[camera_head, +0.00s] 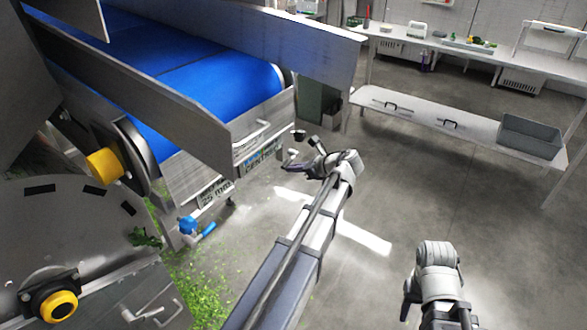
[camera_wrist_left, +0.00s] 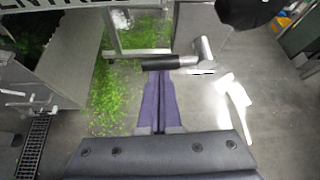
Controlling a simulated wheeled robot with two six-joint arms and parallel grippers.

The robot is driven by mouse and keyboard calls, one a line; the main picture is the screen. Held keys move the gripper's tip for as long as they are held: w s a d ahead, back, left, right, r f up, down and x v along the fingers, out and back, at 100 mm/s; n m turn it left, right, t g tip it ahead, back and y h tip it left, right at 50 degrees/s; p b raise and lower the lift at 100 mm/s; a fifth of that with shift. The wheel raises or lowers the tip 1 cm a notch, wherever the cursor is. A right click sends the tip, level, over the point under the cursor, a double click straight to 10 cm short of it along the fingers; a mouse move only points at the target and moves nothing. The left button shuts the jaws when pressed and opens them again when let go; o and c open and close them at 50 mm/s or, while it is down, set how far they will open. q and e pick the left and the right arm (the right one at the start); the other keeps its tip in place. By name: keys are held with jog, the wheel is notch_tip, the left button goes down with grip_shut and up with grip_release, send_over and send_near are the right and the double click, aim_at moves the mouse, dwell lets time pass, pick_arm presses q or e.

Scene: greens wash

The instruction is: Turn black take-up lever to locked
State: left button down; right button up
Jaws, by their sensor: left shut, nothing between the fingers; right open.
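The take-up lever shows in the left wrist view as a black cylindrical grip (camera_wrist_left: 161,62) on a bare metal arm (camera_wrist_left: 203,50), lying roughly level across the picture. My left gripper (camera_wrist_left: 157,80) is shut and empty, its purple-grey fingers pointing at the grip from just below it in the picture. Whether they touch it I cannot tell. In the head view my left gripper (camera_head: 303,168) is beside the lower end of the conveyor frame, and the lever is small and hard to make out there.
The conveyor with a blue belt (camera_head: 205,65) and metal side walls fills the upper left. A black round knob (camera_wrist_left: 245,12) is near the lever. A grey crate (camera_head: 530,136) is on the right-hand bench's shelf.

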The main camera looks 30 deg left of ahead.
pick_arm(q)
jog(key=d+r+p, duration=0.1)
jog(key=d, duration=0.8)
jog(key=shift+s+d, duration=0.2)
jog(key=shift+s, duration=0.25)
